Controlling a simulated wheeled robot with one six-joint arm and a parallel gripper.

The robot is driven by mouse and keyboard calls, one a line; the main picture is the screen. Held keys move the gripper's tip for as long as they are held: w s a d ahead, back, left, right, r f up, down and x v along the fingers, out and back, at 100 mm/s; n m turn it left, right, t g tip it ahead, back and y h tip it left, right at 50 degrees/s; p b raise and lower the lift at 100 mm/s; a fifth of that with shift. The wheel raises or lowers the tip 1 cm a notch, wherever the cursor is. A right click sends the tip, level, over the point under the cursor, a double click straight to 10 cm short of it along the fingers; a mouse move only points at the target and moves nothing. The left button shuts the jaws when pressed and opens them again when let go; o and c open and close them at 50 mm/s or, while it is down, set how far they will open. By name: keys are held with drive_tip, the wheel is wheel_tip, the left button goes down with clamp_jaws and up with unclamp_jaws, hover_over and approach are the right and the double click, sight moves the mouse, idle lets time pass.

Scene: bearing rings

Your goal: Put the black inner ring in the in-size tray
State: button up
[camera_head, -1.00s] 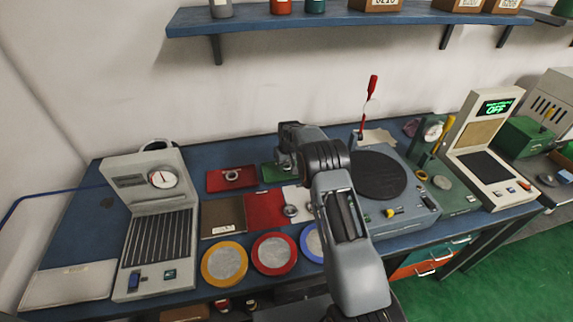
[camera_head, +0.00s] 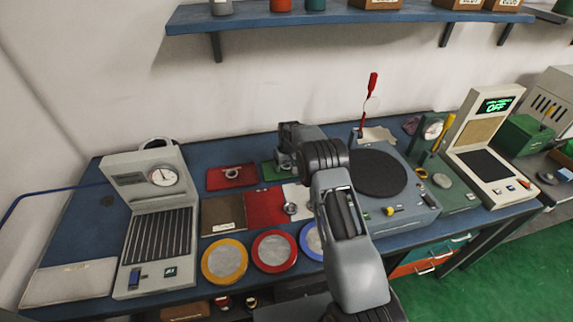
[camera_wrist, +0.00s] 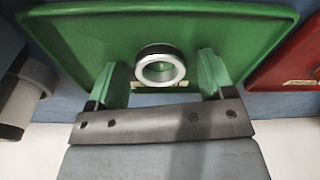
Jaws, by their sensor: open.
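A ring (camera_wrist: 160,53) with a dark outer side and a bright silver end face lies on the green tray (camera_wrist: 85,38) in the wrist view. It fits the black inner ring, though its bore is hard to judge. My gripper (camera_wrist: 160,72) is open, with one green fingertip on each side of the ring and a gap on both sides. In the head view the green tray (camera_head: 270,172) is mostly hidden behind my gripper, and the ring there is hidden. No label naming the in-size tray is readable.
A red tray (camera_head: 215,184) with another ring (camera_head: 232,173) stands left of the green tray. More rings lie on a red mat (camera_head: 262,207) and a white mat in front. A turntable machine (camera_head: 376,175) stands close on the right. A gauge unit (camera_head: 155,220) stands left.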

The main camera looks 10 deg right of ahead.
sight(288, 171)
drive_tip(key=s+r+b, duration=0.1)
drive_tip(key=s+r, duration=0.2)
drive_tip(key=r, duration=0.7)
drive_tip(key=s+r, duration=0.4)
drive_tip(key=r, duration=0.5)
drive_tip(key=s+r+m+t, duration=0.1)
drive_tip(key=s+r, duration=0.2)
drive_tip(key=s, duration=0.7)
drive_tip(key=s+r+m+t, duration=0.1)
drive_tip(key=s+r, duration=0.3)
drive_tip(key=s, duration=0.7)
drive_tip(key=s+f, duration=0.3)
drive_tip(key=s, duration=0.6)
drive_tip(key=shift+s+a+f+t, duration=0.2)
drive_tip(key=shift+s+a+t, duration=0.05)
drive_tip(key=shift+a+t, duration=0.05)
drive_tip(key=shift+s, duration=0.1)
